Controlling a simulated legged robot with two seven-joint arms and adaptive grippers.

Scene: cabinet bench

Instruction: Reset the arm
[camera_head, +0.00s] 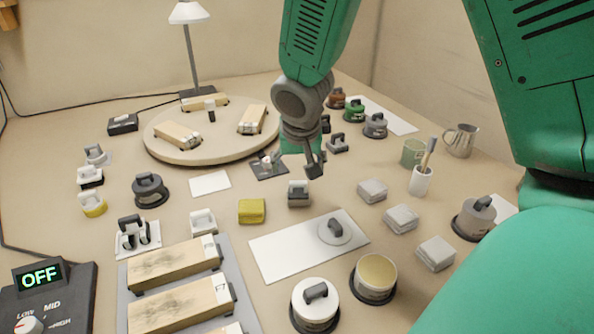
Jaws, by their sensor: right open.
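My right gripper (300,163) hangs in the middle of the head view, pointing down over the bench, with its green and dark grey arm (318,45) coming in from the top. It is open, and nothing shows between its fingers. It is in front of the right edge of a round wooden turntable (170,153). A small dark plate with a switch-like part (266,168) is just left of the fingers. A grey block with a dark handle (298,195) is below them in the picture. My left gripper is not in view.
Wooden blocks (174,265) lie on a grey tray at front left, beside a dial box (42,300) reading OFF. A lamp (190,45) stands behind.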

